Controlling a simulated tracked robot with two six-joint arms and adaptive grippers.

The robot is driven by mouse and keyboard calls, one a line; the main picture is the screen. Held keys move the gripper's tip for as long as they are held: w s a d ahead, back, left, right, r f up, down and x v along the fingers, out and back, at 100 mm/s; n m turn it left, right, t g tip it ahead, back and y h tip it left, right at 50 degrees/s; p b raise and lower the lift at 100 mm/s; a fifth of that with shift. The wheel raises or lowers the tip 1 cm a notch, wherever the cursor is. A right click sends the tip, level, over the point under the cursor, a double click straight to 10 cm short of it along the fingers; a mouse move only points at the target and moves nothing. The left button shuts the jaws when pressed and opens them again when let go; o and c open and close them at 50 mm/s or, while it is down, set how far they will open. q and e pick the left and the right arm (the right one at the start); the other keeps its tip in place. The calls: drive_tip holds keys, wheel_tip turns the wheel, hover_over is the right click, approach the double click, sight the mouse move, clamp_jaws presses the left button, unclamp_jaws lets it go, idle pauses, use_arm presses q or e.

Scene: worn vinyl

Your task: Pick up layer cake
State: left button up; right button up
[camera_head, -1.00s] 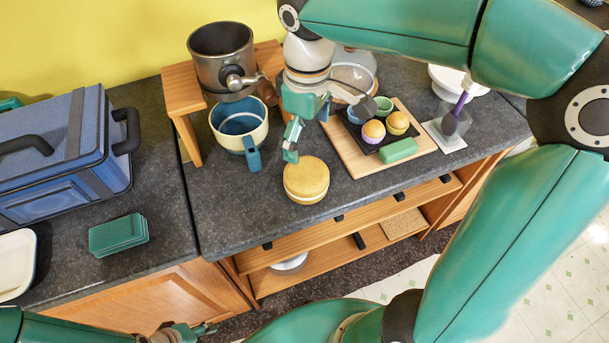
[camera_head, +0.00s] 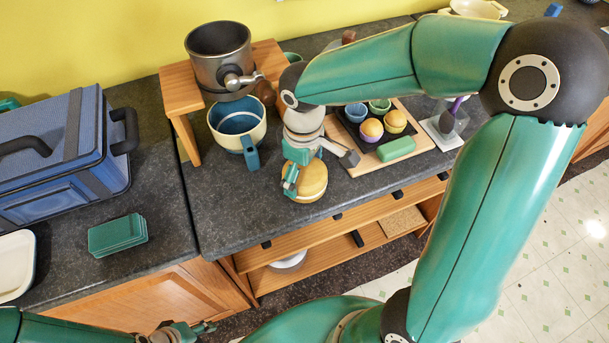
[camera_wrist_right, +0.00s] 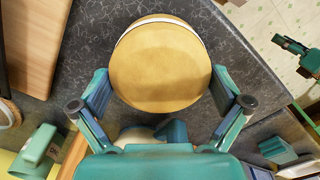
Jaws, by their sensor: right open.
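The layer cake (camera_head: 313,180) is a round golden cake with a pale band around its side. It sits on the dark counter near the front edge, partly hidden by my right gripper (camera_head: 298,172). In the right wrist view the cake (camera_wrist_right: 160,62) lies between and a little beyond the two spread fingers of my right gripper (camera_wrist_right: 160,92), with gaps at the sides. The right gripper is open and empty. My left gripper (camera_head: 188,332) is low at the bottom left of the head view, away from the cake; its finger opening is unclear.
A wooden board (camera_head: 362,162) with cupcakes and a green block lies to the right.

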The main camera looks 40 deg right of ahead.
drive_tip(key=shift+c, duration=0.2)
drive_tip(key=c, duration=0.9)
drive_tip(key=shift+r, duration=0.1)
drive_tip(key=shift+c, duration=0.2)
